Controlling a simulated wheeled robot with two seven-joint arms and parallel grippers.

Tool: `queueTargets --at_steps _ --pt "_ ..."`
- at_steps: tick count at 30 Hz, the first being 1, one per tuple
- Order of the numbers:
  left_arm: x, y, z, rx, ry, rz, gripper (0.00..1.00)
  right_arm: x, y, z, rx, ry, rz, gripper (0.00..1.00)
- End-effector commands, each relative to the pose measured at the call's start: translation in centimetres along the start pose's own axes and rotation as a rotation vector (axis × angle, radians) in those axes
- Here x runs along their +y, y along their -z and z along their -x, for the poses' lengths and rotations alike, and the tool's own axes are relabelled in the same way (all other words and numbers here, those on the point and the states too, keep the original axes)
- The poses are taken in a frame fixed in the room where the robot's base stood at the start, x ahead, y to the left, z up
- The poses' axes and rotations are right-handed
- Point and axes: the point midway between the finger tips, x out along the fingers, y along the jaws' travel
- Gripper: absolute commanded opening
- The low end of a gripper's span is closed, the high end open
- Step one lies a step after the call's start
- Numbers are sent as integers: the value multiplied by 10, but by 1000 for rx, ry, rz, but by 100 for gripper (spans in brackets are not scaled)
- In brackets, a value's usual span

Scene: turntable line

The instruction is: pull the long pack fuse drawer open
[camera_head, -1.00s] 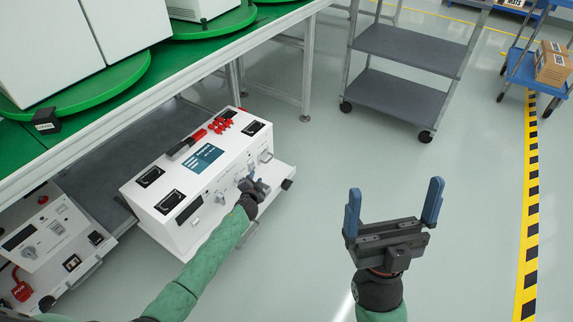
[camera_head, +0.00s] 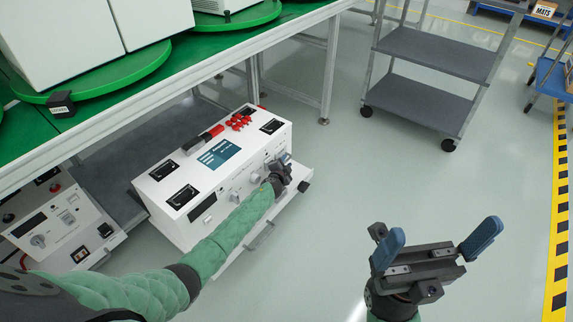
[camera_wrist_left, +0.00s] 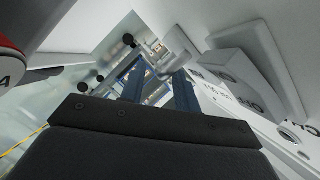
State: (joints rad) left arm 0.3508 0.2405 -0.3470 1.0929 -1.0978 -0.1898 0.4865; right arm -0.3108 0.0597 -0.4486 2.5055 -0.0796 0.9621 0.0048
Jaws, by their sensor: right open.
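The long pack, a white box (camera_head: 165,222) with a dark screen and red parts on top, stands low beside the green table. My left gripper (camera_head: 285,165) is at the right end of its front panel and hides part of it. In the left wrist view my left gripper (camera_wrist_left: 158,80) has its two blue fingers apart, with no object clearly between them. A grey handle-like part (camera_wrist_left: 183,45) is just beyond the right fingertip. I cannot tell for sure whether they touch, or whether it belongs to the fuse drawer. My right gripper (camera_head: 435,240) is open and empty over the floor.
A block-shaped knob (camera_wrist_left: 245,88) sticks out of the white panel close to my left gripper. A second white unit (camera_head: 60,225) is at the lower left. The green table (camera_head: 300,17) overhangs behind the pack. A grey cart (camera_head: 425,100) stands beyond; the floor between is clear.

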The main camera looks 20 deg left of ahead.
Motion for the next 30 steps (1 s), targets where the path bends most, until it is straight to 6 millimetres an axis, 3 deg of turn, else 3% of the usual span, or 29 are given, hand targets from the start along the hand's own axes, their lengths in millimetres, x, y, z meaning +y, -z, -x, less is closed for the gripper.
queueTargets --at_steps 13,18,26,30 --pt "0 0 -9 0 0 0 32 -2 0 1 4 -4 -12 100" --pt "0 0 -9 0 0 0 0 -2 0 1 3 -3 -11 100" --pt "2 2 -8 0 -1 1 0 -1 0 2 2 -3 -9 100" --pt "17 21 0 3 -2 4 0 -1 -1 2 2 -3 -8 100"
